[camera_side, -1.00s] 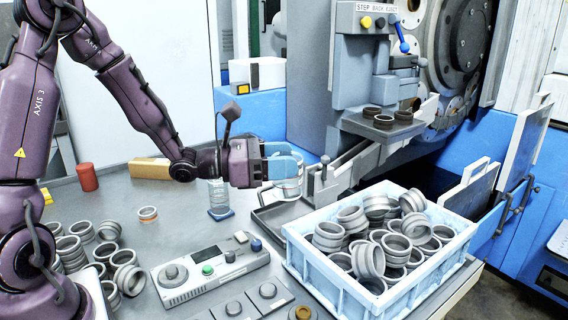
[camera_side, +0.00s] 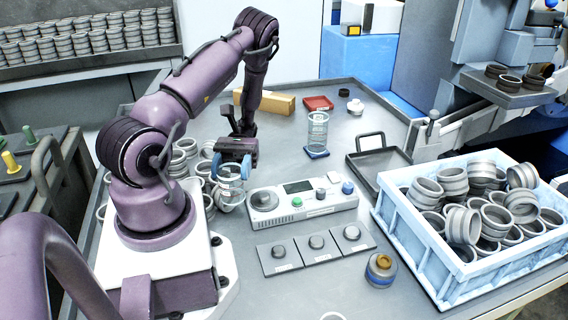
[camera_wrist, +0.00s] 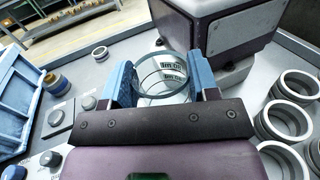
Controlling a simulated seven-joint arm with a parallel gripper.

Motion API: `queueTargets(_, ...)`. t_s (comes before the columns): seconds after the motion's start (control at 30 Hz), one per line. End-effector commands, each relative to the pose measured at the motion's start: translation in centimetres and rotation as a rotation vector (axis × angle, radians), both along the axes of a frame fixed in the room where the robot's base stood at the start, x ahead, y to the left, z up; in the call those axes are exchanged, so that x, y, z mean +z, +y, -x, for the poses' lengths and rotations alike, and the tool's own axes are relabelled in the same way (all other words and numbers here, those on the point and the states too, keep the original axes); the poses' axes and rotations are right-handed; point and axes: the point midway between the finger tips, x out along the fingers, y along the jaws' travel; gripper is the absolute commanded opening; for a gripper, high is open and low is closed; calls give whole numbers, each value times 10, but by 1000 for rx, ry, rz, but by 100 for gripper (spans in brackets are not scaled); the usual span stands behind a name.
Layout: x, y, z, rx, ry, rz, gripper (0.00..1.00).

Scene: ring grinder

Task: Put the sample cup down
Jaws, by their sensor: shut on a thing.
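A clear, glass-like sample cup (camera_side: 230,184) is held between the blue fingers of my gripper (camera_side: 233,170). It is close to my arm's base, left of the grey control box, above or at the table; I cannot tell whether its bottom touches. In the wrist view the cup (camera_wrist: 163,78) shows its round rim between the two blue fingers (camera_wrist: 164,88), with printed text seen through it. A second clear cylinder (camera_side: 317,132) stands upright on a small blue base (camera_side: 316,153) further back.
The control box (camera_side: 318,207) with its knob and buttons is just right of my gripper. Steel rings (camera_side: 186,150) lie behind and beside my gripper. A blue-white crate (camera_side: 415,238) full of rings and a dark tray (camera_side: 378,161) are at the right. Table behind the box is fairly clear.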

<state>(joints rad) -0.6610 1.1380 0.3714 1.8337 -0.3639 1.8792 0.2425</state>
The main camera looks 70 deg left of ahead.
Motion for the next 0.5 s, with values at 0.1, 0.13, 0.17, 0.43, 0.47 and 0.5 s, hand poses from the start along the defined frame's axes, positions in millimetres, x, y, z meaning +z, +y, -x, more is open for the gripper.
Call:
queueTargets(0.1, 0, 24, 22, -175, -1, -3, 32)
queueTargets(0.13, 0, 30, 23, -232, 0, -3, 32)
queueTargets(0.17, 0, 37, 23, -294, -1, -3, 32)
queueTargets(0.43, -1, 99, -24, -946, 0, -2, 32)
queueTargets(0.47, -2, 104, -34, -1014, 1, -2, 32)
queueTargets(0.5, -2, 110, -46, -1098, -1, -3, 32)
